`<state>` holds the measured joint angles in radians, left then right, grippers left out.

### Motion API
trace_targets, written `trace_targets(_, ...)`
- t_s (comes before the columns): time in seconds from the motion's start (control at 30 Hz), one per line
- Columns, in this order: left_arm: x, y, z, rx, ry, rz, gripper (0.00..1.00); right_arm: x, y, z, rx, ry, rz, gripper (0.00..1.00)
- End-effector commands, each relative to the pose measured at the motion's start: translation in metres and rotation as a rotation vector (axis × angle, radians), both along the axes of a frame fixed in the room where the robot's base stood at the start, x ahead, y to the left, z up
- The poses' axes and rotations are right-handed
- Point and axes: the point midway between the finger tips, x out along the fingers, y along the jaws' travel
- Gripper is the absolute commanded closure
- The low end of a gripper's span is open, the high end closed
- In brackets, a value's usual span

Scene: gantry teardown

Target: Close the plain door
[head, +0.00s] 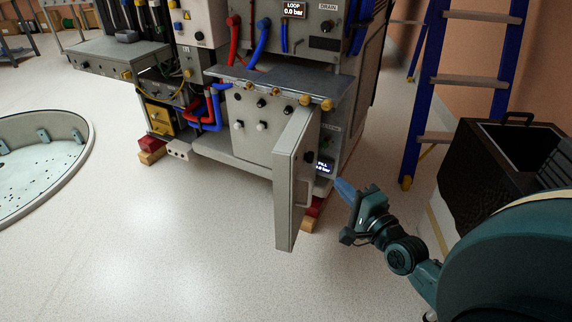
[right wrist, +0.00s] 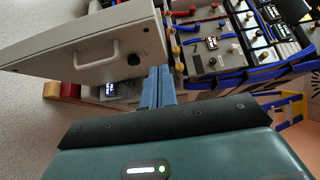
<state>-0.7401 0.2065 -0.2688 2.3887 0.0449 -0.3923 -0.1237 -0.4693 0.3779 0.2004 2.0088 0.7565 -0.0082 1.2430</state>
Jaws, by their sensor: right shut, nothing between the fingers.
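The plain door (head: 284,198) is a light grey panel standing open, swung out from the lower front of the grey machine (head: 256,132). Its pull handle (head: 306,190) is on the face towards my right gripper. In the right wrist view the door (right wrist: 60,56) fills the upper left, with the handle (right wrist: 97,54) and a dark round knob (right wrist: 134,59). My right gripper (head: 343,187) is shut and empty, just right of the door in the head view. Its blue fingers (right wrist: 158,86) appear beside the door's edge in the right wrist view; contact cannot be told. My left gripper is not in view.
A blue ladder (head: 423,90) leans at the right, near a dark open box (head: 477,150). A metal shelf (head: 280,85) juts out above the door. A round pit rim (head: 85,160) lies at the left. The floor before the machine is clear.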

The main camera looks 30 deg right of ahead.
Motion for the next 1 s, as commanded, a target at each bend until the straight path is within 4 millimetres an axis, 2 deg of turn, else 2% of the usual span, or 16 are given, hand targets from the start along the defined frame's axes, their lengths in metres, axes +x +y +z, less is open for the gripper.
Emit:
trace_targets(0.17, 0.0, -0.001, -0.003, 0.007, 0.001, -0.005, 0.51, 0.023, 0.0, 0.002, 0.002, -0.005, -0.001, 1.0)
trace_targets(0.57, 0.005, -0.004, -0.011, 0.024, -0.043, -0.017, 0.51, 0.101, 0.0, 0.001, -0.001, -0.002, 0.001, 1.0)
trace_targets(0.7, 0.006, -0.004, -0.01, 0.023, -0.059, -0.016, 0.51, 0.115, 0.018, 0.001, 0.002, -0.001, 0.001, 1.0)
trace_targets(1.0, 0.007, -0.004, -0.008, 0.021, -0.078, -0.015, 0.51, 0.125, 0.028, 0.0, -0.003, 0.002, 0.001, 1.0)
